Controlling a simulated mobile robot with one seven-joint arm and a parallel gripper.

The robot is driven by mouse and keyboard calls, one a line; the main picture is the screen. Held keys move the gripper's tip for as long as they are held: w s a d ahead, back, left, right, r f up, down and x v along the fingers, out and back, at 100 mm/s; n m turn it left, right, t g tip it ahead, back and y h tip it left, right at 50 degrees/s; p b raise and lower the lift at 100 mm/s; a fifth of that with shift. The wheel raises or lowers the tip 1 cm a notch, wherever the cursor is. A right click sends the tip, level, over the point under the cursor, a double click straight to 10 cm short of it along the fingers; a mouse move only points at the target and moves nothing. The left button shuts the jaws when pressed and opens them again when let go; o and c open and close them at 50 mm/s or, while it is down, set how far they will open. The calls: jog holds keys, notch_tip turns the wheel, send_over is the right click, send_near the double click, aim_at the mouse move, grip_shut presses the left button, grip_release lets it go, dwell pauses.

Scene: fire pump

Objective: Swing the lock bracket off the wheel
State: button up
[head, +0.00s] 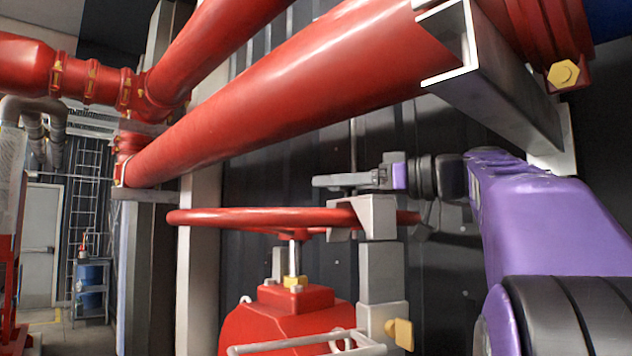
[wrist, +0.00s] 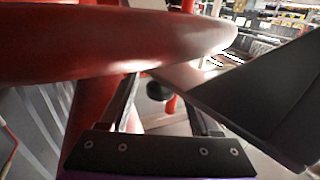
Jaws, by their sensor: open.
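The red handwheel (head: 250,217) lies flat above a red valve body (head: 285,318) in the head view. The grey lock bracket (head: 376,216) sits on the right part of its rim, on a grey post (head: 381,272). My gripper (head: 335,182) points left just above the bracket and the rim; contact cannot be told. In the wrist view, my open gripper (wrist: 163,92) has its two fingers apart, with nothing clearly held between them. A wide red curve (wrist: 120,45), likely the wheel rim, crosses the top, and a dark slanted block (wrist: 260,95), likely the bracket, fills the right.
A thick red pipe (head: 290,85) runs diagonally above the wheel, with a grey steel beam (head: 500,85) at upper right. A yellow knob (head: 399,333) sticks out low on the post. A blue drum (head: 90,285) stands far left near a door (head: 40,243).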

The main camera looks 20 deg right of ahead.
jog(key=shift+w+a, duration=0.45)
jog(key=shift+w, duration=0.05)
grip_shut()
dwell(1.2)
